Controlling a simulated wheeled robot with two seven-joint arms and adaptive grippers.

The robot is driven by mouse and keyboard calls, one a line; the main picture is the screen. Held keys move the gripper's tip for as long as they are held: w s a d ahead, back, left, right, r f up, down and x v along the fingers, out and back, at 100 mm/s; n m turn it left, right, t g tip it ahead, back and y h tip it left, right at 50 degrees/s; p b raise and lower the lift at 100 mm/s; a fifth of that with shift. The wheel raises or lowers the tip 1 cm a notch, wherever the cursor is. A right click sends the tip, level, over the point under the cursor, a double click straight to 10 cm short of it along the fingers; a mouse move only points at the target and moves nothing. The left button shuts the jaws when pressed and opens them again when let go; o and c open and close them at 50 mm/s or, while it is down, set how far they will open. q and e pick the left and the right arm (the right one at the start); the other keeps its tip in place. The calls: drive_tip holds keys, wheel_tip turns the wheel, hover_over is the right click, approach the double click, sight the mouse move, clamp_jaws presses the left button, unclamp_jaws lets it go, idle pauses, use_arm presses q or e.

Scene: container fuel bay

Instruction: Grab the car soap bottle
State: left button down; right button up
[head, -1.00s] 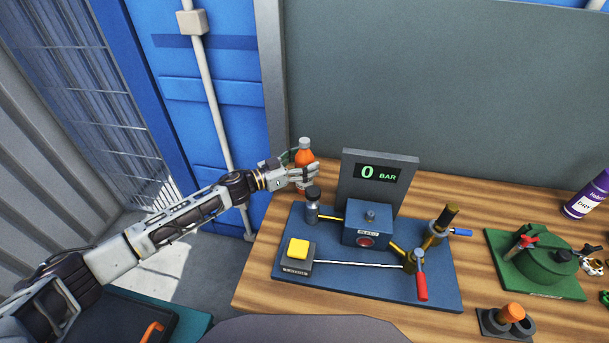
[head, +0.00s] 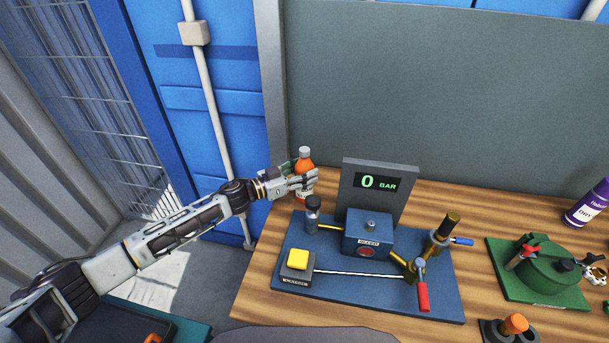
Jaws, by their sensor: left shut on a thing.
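The orange bottle with a grey cap (head: 304,160), which looks like the car soap bottle, stands upright at the back left of the wooden bench. My left gripper (head: 303,180) reaches in from the left and is shut on the bottle's body. Its fingers hide part of the label. I cannot tell whether the bottle's base touches the bench. My right gripper is not in view.
A blue mixer plate (head: 440,296) with a "0 BAR" display (head: 378,182), yellow button (head: 298,257) and red-handled lever (head: 422,290) lies just in front of the bottle. A green device (head: 545,272) and a purple can (head: 588,205) are at right. A grey wall rises behind.

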sight(305, 149)
use_arm(q)
drive_tip(key=shift+r, duration=0.95)
wheel_tip(305, 149, up, 6)
drive_tip(key=shift+f+p, duration=0.25)
drive_tip(key=shift+p, duration=0.1)
wheel_tip(305, 149, up, 2)
drive_tip(key=shift+r, duration=0.4)
drive_tip(key=shift+d, duration=0.1)
